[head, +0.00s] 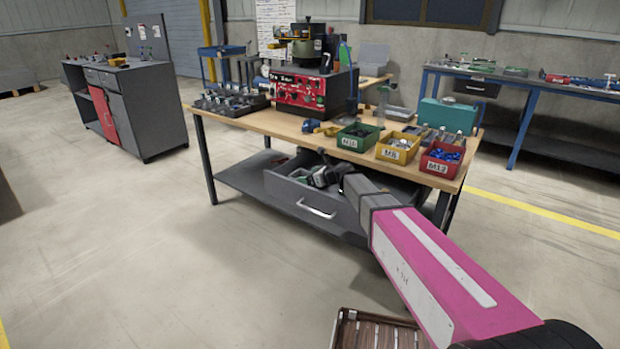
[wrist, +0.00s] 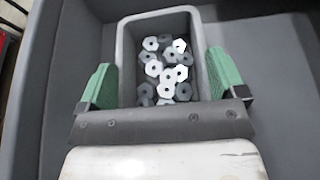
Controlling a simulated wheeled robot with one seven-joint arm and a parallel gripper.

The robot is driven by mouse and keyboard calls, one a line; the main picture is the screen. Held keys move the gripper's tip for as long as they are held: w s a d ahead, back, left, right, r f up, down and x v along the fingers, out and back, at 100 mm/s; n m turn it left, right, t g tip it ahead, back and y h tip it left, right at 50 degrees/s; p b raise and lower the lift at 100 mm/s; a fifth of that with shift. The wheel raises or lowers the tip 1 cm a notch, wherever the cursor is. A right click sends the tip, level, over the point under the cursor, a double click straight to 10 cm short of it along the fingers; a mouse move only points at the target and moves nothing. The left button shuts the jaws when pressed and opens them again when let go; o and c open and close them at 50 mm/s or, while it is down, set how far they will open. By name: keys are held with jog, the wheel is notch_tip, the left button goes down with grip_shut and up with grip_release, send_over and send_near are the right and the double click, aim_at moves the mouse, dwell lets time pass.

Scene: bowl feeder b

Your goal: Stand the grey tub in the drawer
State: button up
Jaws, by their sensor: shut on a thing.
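The grey tub (wrist: 127,50) holds several hex nuts and sits upright between the green fingertips of my gripper (wrist: 161,82) in the wrist view. The fingers are shut on its two long sides. In the head view, my gripper (head: 322,176) reaches down into the open drawer (head: 303,201) under the workbench; the tub itself is mostly hidden there by the gripper. In the wrist view, the grey drawer floor (wrist: 275,70) shows to the right of the tub, and a drawer wall (wrist: 40,70) to the left. I cannot tell whether the tub's base touches the floor.
The wooden workbench (head: 262,125) overhangs the drawer. A green bin (head: 358,138), a yellow bin (head: 397,150) and a red bin (head: 441,164) stand along its front edge, close above my arm. The drawer floor right of the tub looks bare.

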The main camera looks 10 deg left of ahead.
jog(key=shift+f, duration=0.1)
jog(key=o, duration=0.7)
jog(key=v, duration=1.2)
